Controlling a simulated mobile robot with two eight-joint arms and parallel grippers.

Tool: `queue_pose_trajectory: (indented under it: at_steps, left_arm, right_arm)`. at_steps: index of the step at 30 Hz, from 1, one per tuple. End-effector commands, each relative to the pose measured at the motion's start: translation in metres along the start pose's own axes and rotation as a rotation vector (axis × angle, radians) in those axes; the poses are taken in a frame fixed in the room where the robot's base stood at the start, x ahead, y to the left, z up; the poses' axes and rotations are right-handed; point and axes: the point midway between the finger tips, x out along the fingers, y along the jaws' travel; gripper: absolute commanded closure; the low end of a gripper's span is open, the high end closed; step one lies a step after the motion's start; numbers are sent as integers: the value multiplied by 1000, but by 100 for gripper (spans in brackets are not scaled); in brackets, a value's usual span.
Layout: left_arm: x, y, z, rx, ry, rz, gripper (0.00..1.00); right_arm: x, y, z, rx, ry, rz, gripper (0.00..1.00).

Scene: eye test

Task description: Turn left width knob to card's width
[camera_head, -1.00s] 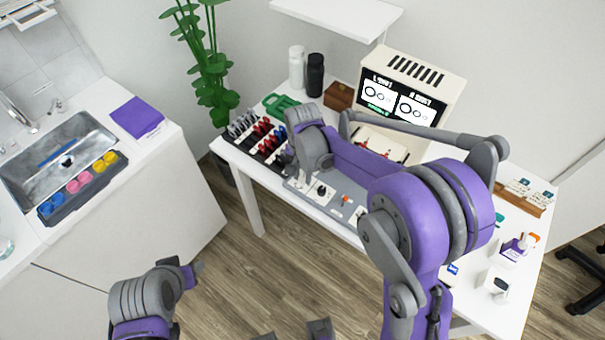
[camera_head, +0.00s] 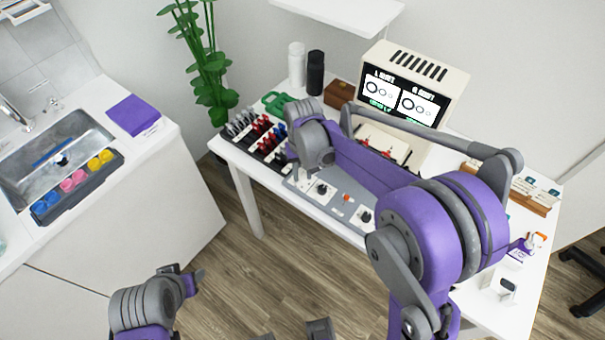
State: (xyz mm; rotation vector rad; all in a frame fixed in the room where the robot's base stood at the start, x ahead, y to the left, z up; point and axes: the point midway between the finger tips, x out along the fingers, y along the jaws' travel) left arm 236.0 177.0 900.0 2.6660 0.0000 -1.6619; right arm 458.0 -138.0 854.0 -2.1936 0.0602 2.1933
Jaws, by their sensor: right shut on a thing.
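The grey control panel (camera_head: 345,185) lies on the white table, with several knobs on white plates. A black knob (camera_head: 322,188) and another black knob (camera_head: 366,216) show on it, with a small orange-red control between them. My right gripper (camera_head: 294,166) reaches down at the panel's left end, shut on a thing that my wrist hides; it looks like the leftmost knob. The screen (camera_head: 402,100) behind shows two panels with ring shapes; its text is too small to read surely. White cards (camera_head: 536,188) stand in a wooden rack at the right. My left gripper (camera_head: 190,272) hangs over the floor, away from the table.
Racks of red, blue and dark items (camera_head: 262,138) stand left of the panel. A white bottle (camera_head: 296,65), a black bottle (camera_head: 315,73) and a brown box (camera_head: 340,94) stand behind. A sink counter (camera_head: 150,165) is at the left, with open floor between.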

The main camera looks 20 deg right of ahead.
Motion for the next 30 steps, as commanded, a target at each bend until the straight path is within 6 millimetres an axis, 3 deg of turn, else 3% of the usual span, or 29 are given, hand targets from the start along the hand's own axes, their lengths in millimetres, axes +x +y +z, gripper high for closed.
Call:
queue_pose_trajectory:
  at_steps: [12,30]
  left_arm:
    - [7,0,6,0,-4,0,50]
    - [8,0,7,0,-5,0,50]
  right_arm:
    - [0,0,0,-278,0,0,100]
    - [0,0,0,-363,0,0,100]
